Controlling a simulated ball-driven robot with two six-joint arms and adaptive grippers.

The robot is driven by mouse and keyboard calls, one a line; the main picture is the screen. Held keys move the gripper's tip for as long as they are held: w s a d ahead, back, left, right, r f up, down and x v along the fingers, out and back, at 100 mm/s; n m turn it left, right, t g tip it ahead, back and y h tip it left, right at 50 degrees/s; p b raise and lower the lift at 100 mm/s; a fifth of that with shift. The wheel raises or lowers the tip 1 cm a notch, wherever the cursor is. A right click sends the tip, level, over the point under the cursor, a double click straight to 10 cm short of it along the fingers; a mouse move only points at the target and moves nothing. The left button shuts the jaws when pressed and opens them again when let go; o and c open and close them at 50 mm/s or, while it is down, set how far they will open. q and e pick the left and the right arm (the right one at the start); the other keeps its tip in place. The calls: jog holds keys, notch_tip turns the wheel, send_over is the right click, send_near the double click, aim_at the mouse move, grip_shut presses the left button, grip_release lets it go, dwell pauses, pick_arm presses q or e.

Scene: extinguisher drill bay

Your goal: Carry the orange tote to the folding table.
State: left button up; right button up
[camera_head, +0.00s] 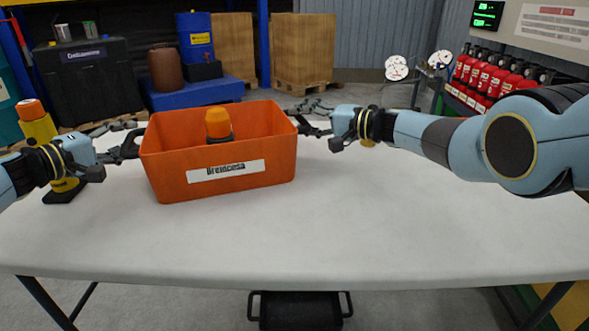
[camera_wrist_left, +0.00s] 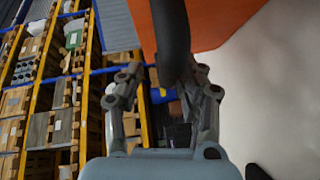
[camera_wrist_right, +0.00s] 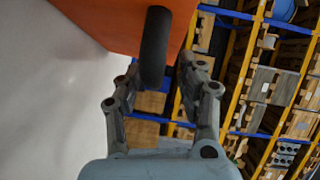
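The orange tote (camera_head: 218,170), with a white label on its front, stands on the white folding table (camera_head: 330,235), turned slightly. An orange-capped beacon (camera_head: 218,122) is inside it. My left gripper (camera_head: 138,136) is at the tote's left end, and my right gripper (camera_head: 305,117) is at its right end. In the left wrist view, open fingers stand either side of the tote's dark handle (camera_wrist_left: 172,40). In the right wrist view, the fingers are likewise spread around the other dark handle (camera_wrist_right: 155,50). Gaps show beside both handles; the undersides of the handles are hidden.
A yellow beacon with an orange top (camera_head: 38,125) stands at the table's left, partly behind my left arm. The table's front and right are clear. Red extinguishers (camera_head: 485,78) stand on a rack at the back right.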

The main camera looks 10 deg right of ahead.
pick_arm(q)
jog(key=v, duration=1.1)
pick_arm(e)
jog(key=v, duration=1.2)
pick_arm(q)
jog(key=shift+s+r, duration=0.15)
pick_arm(e)
jog(key=shift+r, duration=0.1)
